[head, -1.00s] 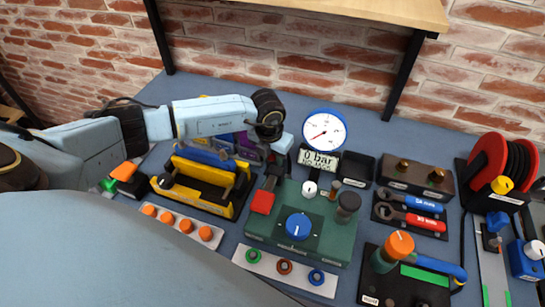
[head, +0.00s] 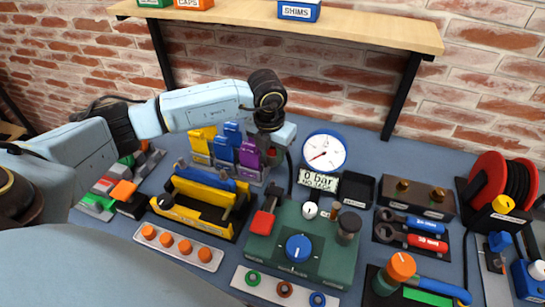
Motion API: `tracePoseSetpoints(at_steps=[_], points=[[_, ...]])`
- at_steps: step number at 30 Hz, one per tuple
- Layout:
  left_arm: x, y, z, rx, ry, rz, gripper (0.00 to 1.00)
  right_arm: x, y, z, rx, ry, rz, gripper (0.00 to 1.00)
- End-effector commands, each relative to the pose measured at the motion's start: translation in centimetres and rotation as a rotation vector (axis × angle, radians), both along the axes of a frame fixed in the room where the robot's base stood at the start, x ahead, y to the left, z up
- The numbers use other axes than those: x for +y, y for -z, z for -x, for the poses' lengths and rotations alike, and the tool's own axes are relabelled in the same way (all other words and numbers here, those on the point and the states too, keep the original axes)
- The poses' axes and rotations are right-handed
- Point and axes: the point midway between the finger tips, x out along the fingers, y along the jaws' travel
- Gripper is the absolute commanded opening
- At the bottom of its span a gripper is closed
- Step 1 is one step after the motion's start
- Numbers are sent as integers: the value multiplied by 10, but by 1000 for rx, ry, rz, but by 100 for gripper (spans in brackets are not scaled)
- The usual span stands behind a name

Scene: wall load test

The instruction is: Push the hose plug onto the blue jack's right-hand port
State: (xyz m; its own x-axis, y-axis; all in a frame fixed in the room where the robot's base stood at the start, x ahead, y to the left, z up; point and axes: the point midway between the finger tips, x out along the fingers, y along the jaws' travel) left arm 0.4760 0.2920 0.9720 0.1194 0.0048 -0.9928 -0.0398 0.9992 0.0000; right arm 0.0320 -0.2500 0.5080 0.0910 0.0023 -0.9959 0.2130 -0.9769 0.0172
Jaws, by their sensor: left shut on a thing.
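Several coloured blocks stand in a row behind the yellow cradle. A blue one, apparently the blue jack (head: 223,150), stands between a yellow block and a purple block. Its ports are too small to make out. My left gripper (head: 271,149) is to the right of these blocks, pointing down above the bench. It is shut on what appears to be the hose plug, mostly hidden by the gripper. A black hose (head: 290,175) hangs beside it and runs down towards the green pump unit (head: 335,262). My right gripper is not in view.
A yellow cradle (head: 194,209) with a blue bar stands in front of the blocks. A round gauge (head: 325,151) and its "0 bar" display (head: 318,181) stand close to the right of my gripper. A wooden shelf (head: 365,30) overhangs the back. A red hose reel (head: 490,178) is far right.

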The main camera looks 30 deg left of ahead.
Motion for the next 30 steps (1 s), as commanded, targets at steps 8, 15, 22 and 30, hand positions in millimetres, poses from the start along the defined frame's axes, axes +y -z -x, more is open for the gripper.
tracePoseSetpoints(at_steps=[8,15,22,30], points=[[1,-2,1,-1,0,0,5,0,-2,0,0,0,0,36],[19,-21,23,-2,-1,-3,5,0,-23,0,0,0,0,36],[50,-50,62,0,-1,-5,5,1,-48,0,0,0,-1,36],[82,-78,103,-1,-1,-5,5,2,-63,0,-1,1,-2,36]])
